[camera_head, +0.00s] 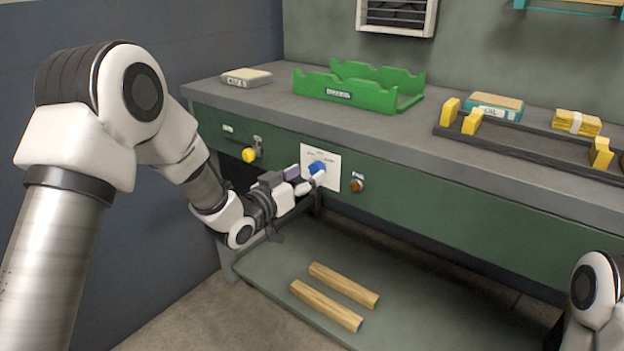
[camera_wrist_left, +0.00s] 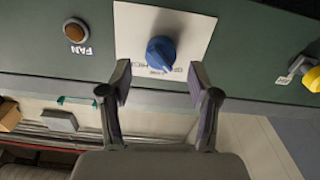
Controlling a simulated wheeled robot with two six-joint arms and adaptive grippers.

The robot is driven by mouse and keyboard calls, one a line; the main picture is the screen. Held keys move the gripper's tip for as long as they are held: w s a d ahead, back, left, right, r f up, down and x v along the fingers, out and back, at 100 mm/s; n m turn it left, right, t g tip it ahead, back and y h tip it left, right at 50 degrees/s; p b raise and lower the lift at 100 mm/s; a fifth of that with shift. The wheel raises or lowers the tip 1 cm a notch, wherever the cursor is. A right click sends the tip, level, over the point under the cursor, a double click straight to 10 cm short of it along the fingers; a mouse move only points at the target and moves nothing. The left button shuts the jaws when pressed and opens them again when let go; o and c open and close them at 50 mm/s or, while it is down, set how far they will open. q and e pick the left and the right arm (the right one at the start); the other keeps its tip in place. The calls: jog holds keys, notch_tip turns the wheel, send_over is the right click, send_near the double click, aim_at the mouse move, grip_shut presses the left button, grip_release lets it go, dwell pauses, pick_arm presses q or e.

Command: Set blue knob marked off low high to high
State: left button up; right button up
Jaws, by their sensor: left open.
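The blue knob (camera_head: 316,167) sits on a white plate (camera_head: 331,163) on the green front panel of the bench. In the left wrist view the blue knob (camera_wrist_left: 160,52) shows large, on the white plate (camera_wrist_left: 190,25) with small printed marks, partly readable and upside down. I cannot tell which mark the knob points to. My left gripper (camera_head: 308,182) is just in front of the knob in the head view. In the left wrist view its two fingers (camera_wrist_left: 160,84) are apart, one toward each side of the knob, with nothing between the tips. My right gripper is out of view.
A brown button marked FAN (camera_head: 357,185) is right of the plate, and a yellow-handled switch (camera_head: 249,155) is left of it. On the bench top stand a green tray (camera_head: 345,92) and a dark rack (camera_head: 520,146). Two wooden bars (camera_head: 335,292) lie on the lower shelf.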

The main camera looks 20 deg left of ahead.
aim_at(315, 170)
pick_arm(q)
jog(key=x, duration=0.3)
jog(key=shift+f, duration=0.1)
jog(key=c, duration=1.1)
jog(key=shift+c, duration=0.2)
